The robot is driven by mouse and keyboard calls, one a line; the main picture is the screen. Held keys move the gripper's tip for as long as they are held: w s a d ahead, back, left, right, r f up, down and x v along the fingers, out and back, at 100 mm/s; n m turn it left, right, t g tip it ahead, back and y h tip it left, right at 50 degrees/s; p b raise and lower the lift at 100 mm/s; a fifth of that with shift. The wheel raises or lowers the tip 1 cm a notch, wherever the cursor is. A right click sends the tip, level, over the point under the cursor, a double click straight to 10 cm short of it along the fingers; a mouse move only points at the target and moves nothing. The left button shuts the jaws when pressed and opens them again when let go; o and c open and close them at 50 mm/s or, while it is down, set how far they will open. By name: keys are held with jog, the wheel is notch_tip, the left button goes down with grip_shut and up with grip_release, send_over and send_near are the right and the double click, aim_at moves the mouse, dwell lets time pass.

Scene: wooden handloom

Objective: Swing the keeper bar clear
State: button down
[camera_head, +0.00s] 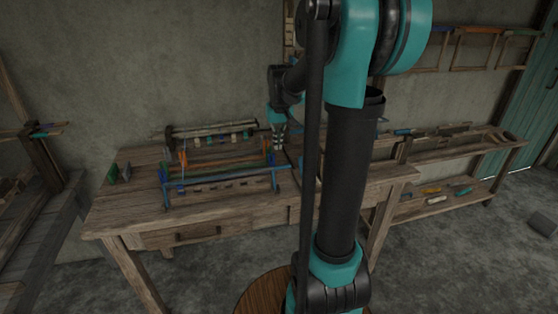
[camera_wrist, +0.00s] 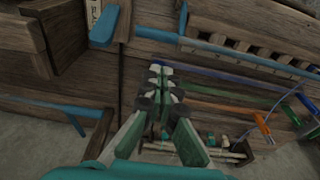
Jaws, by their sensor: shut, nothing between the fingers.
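The wooden handloom lies on the workbench in the head view, with a long blue bar (camera_head: 228,176) along its front. The blue bar also crosses the upper right of the wrist view (camera_wrist: 225,50). I cannot tell for certain which piece is the keeper bar; a short blue piece (camera_wrist: 103,27) stands at the top left of the wrist view beside a wooden post. My gripper (camera_head: 279,146) is at the loom's right end. In the wrist view my gripper (camera_wrist: 161,76) has its fingertips together and empty, over the wood near the ends of the coloured rods.
The workbench (camera_head: 120,205) has a clear front strip. Rollers with coloured spools (camera_head: 215,130) lie behind the loom. A wooden shelf rack (camera_head: 455,150) with tools stands at the right. Another blue rod (camera_wrist: 50,107) shows at the wrist view's left.

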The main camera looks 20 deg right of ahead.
jog(key=w, duration=0.1)
jog(key=w+r, duration=0.1)
jog(key=w, duration=0.1)
jog(key=shift+d+r, duration=0.2)
jog(key=shift+d, duration=0.15)
jog(key=shift+f, duration=0.1)
jog(key=f, duration=0.3)
jog(key=w+f, duration=0.1)
jog(key=f, duration=0.5)
jog(key=shift+w+f, duration=0.25)
jog(key=shift+f, duration=0.15)
jog(key=shift+s+r, duration=0.25)
jog(key=shift+s, duration=0.85)
jog(key=shift+s+r, duration=0.2)
jog(key=shift+s, duration=0.7)
